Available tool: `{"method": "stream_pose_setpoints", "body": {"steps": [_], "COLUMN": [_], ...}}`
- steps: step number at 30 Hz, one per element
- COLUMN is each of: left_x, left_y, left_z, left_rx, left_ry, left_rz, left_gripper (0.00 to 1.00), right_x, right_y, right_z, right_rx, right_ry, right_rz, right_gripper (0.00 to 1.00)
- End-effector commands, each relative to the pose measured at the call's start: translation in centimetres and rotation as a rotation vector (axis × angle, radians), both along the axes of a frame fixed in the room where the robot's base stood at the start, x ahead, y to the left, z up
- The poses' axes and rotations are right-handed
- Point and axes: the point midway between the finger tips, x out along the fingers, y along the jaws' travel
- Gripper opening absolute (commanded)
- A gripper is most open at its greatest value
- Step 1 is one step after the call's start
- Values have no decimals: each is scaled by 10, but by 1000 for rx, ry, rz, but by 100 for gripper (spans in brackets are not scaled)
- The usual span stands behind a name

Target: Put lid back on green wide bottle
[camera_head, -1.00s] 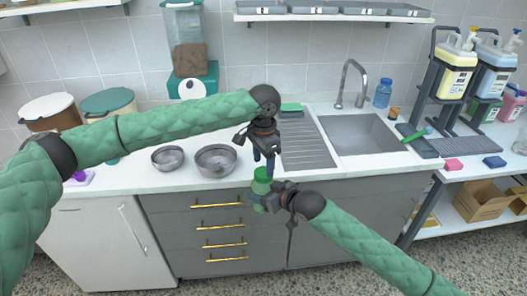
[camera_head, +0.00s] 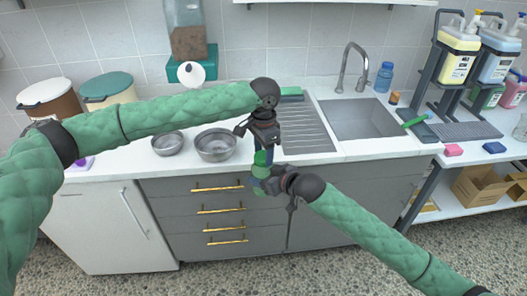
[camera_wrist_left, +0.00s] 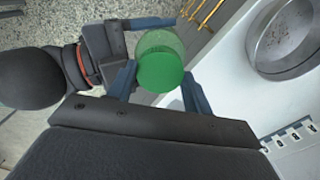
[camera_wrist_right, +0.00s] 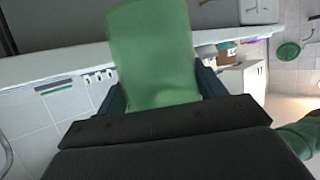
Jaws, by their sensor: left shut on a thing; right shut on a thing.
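The green wide bottle (camera_head: 259,172) is translucent and held in front of the counter edge. My right gripper (camera_head: 262,186) is shut on it low down; the bottle fills the middle of the right wrist view (camera_wrist_right: 155,50). My left gripper (camera_head: 262,152) comes from above and is shut on the solid green lid (camera_head: 260,159). In the left wrist view the round lid (camera_wrist_left: 160,62) sits between the two blue fingertips, with the bottle (camera_wrist_left: 163,40) showing behind it. The lid is right over the bottle's top; I cannot tell whether it is seated.
Two metal bowls (camera_head: 216,145) stand on the counter left of my grippers. The sink (camera_head: 365,119) and its ribbed drainboard (camera_head: 303,128) lie to the right. Drawers with gold handles (camera_head: 220,210) are below the counter. A blue bottle (camera_head: 384,77) stands behind the sink.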

Motion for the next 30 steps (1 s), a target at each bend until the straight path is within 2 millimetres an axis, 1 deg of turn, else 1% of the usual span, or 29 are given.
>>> {"method": "stream_pose_setpoints", "body": {"steps": [3, 4, 7, 8, 16, 20, 23, 30], "left_x": [1, 1, 1, 1, 0, 0, 1, 1], "left_y": [1, 1, 1, 1, 0, 0, 0, 0], "left_z": [0, 0, 0, 0, 0, 6, 17, 63], "left_rx": [0, 0, 0, 0, 0, 0, 0, 0], "left_ry": [-1, -1, -1, -1, 0, 0, -1, -2], "left_rz": [3, 3, 3, 3, 2, 2, 2, 2], "left_gripper": [23, 52, 72, 76, 76, 76, 76, 76], "right_x": [0, 0, 0, 0, 0, 0, 0, 0], "right_y": [0, 0, 0, 0, 0, 0, 0, 0], "right_z": [0, 0, 0, 0, 1, 1, 1, 0], "right_rx": [0, 0, 0, 0, 1, 1, 1, 1], "right_ry": [0, 0, 0, 0, -1, -1, -1, -1], "right_rz": [0, 0, 0, 0, 0, 0, 0, 0], "right_gripper": [6, 6, 6, 6, 6, 6, 6, 6]}}
